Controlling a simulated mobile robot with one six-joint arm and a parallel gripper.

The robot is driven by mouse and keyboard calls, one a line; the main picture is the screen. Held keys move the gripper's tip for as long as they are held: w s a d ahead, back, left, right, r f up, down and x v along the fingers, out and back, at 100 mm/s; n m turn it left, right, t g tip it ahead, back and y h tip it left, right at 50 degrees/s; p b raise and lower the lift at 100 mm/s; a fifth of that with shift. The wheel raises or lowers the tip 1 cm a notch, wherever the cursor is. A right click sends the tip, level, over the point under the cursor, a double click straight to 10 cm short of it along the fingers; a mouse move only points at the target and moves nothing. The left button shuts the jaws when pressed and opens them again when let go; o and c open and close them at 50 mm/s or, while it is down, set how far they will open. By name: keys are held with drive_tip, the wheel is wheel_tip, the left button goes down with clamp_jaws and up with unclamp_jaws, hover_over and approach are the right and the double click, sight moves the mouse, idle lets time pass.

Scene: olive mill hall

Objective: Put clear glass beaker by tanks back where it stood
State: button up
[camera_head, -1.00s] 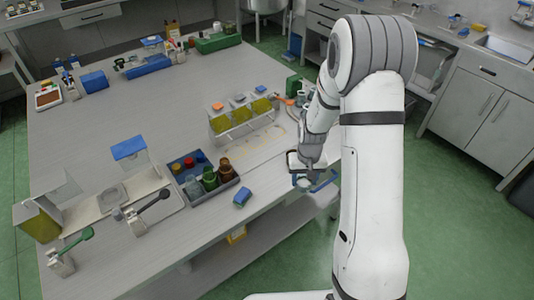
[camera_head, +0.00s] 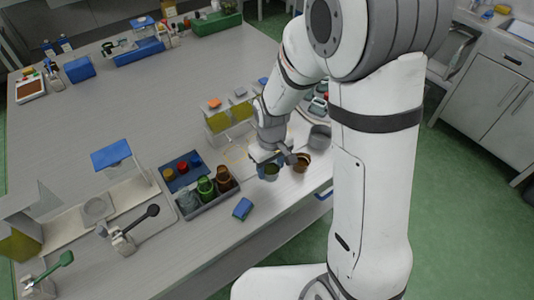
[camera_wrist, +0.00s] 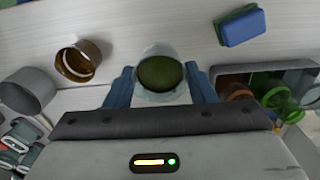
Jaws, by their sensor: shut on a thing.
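My gripper (camera_wrist: 160,85) has blue fingers, one on each side of a clear glass beaker (camera_wrist: 160,72), and is shut on it. The beaker looks green inside; I cannot tell if that is liquid or what shows through. In the head view, my gripper (camera_head: 271,163) is over the near right part of the long table (camera_head: 130,90), and the beaker (camera_head: 271,173) shows just below it. I cannot tell whether the beaker's base touches the tabletop.
A brown jar (camera_head: 301,162) and a grey pot (camera_head: 320,137) stand close on the right. A blue sponge (camera_head: 243,208) and a grey tray (camera_head: 216,203) of jars lie to the left. A rack with yellow-green samples (camera_head: 218,122) stands behind. Bare tabletop lies between sponge and gripper.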

sight(270, 177)
drive_tip(key=shift+f+b, duration=0.45)
drive_tip(key=shift+f, duration=0.1)
drive_tip(key=shift+a+f+b, duration=0.1)
drive_tip(key=shift+f+b, duration=1.3)
drive_tip(key=shift+f, duration=0.6)
drive_tip(key=shift+f, duration=0.1)
drive_tip(key=shift+f+b, duration=0.25)
drive_tip(key=shift+b, duration=0.05)
drive_tip(key=o, duration=1.3)
drive_tip(key=shift+c, duration=0.2)
drive_tip(key=shift+r, duration=0.1)
wheel_tip(270, 177, up, 7)
drive_tip(key=p, duration=0.5)
